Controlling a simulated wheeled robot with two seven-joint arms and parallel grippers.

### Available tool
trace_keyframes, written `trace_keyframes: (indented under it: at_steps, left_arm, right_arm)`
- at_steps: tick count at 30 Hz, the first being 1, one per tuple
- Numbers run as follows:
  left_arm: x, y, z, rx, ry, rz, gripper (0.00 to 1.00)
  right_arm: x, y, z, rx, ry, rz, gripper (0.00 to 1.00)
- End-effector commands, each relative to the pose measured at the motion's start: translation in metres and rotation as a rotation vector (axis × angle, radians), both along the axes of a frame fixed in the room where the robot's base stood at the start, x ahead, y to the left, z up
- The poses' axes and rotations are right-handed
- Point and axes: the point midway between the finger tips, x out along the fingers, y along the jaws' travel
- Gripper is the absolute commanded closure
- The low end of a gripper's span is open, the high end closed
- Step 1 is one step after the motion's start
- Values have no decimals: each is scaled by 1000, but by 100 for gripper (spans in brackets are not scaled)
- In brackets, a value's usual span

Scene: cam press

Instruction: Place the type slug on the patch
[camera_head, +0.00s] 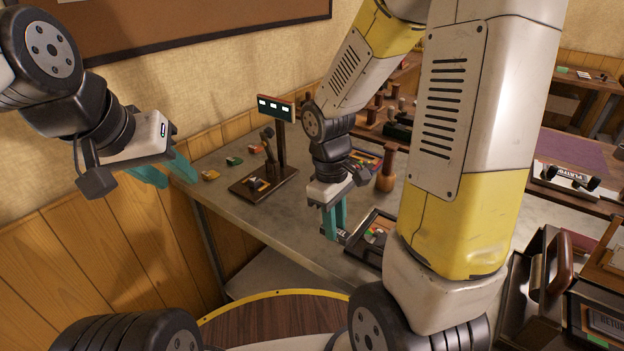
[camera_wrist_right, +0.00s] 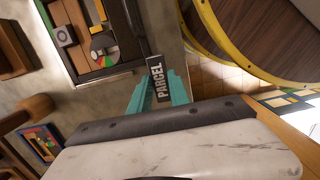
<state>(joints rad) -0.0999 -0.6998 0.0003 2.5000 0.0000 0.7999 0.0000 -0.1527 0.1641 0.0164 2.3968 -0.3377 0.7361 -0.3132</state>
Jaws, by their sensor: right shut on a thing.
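My right gripper (camera_head: 334,222) has teal fingers shut on a small dark type slug with white lettering (camera_head: 343,235). In the right wrist view the slug (camera_wrist_right: 158,78) reads PARCEL and sits at the fingertips (camera_wrist_right: 160,92). It is over the grey table near its front edge, left of a dark-framed tray (camera_head: 371,240). My left gripper (camera_head: 167,172) is open and empty, off the table's left end. I cannot tell which surface is the patch.
A press-like stand with a lit display (camera_head: 276,108) rises from a wooden base (camera_head: 262,186). Small coloured blocks (camera_head: 210,175) lie left of it. A brown wooden post (camera_head: 386,170) stands behind the tray. Bare grey table (camera_head: 290,222) lies between the stand and my right gripper.

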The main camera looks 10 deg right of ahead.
Motion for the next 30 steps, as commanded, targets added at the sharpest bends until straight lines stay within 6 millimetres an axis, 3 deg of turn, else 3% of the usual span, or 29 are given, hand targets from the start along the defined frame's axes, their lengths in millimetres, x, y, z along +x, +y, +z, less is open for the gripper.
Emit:
trace_keyframes:
  at_steps: [5,15,21,30]
  left_arm:
    - [0,0,0,0,-1,0,64]
    - [0,0,0,0,0,0,64]
    - [0,0,0,0,0,0,64]
    - [0,0,0,0,0,0,64]
  right_arm:
    - [10,2,0,-2,-1,26,100]
    - [97,10,-9,-2,0,23,100]
    - [136,14,-12,-2,0,23,100]
    - [157,16,-17,-1,1,24,100]
